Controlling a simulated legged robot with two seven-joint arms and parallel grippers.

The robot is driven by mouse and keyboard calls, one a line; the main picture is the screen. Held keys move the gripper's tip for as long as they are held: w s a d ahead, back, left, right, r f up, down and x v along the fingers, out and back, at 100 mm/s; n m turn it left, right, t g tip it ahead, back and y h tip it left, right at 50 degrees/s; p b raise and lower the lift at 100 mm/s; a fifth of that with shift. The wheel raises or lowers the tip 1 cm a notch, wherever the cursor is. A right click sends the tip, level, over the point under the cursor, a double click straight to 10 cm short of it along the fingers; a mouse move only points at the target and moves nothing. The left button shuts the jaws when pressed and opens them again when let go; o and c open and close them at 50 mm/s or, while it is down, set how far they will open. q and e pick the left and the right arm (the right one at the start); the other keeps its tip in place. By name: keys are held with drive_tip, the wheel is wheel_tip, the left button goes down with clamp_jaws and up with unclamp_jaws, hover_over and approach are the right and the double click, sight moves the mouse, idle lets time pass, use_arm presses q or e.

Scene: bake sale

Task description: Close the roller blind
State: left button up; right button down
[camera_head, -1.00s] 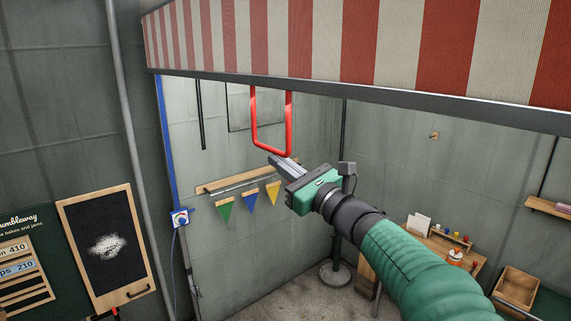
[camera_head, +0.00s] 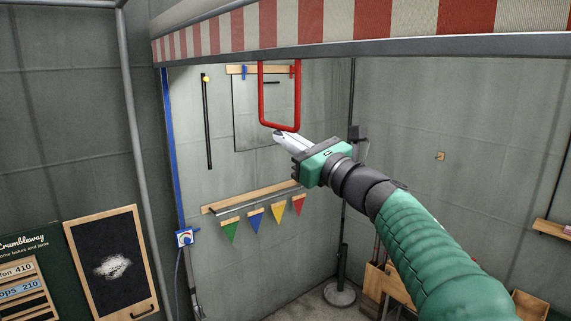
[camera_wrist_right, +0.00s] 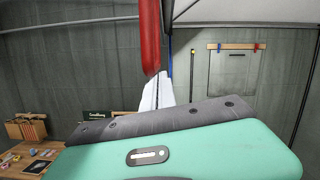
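The roller blind (camera_head: 285,27) is red and cream striped cloth across the top of the head view, with a grey bottom bar (camera_head: 400,46). A red U-shaped handle (camera_head: 280,127) hangs from the bar; it also shows in the right wrist view (camera_wrist_right: 150,40). My right gripper (camera_head: 278,136) comes up from the lower right. Its light fingers are close together with only a thin gap, and their tips are right under the handle's bottom bar. They look to touch it, not to wrap around it. The contact is partly hidden. My left gripper is not seen.
A blue side rail (camera_head: 170,150) with a small control box (camera_head: 184,237) runs down the left. A chalkboard (camera_head: 112,264) hangs left of it. Bunting (camera_head: 257,219) and a wooden rack sit on the wall behind. The space around the handle is clear.

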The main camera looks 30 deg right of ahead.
wheel_tip(320, 180, up, 8)
drive_tip(key=p, duration=0.2)
drive_tip(key=shift+f+p, duration=0.15)
drive_tip(key=shift+p, duration=0.15)
drive_tip(key=shift+s, duration=0.1)
drive_tip(key=shift+f, duration=0.1)
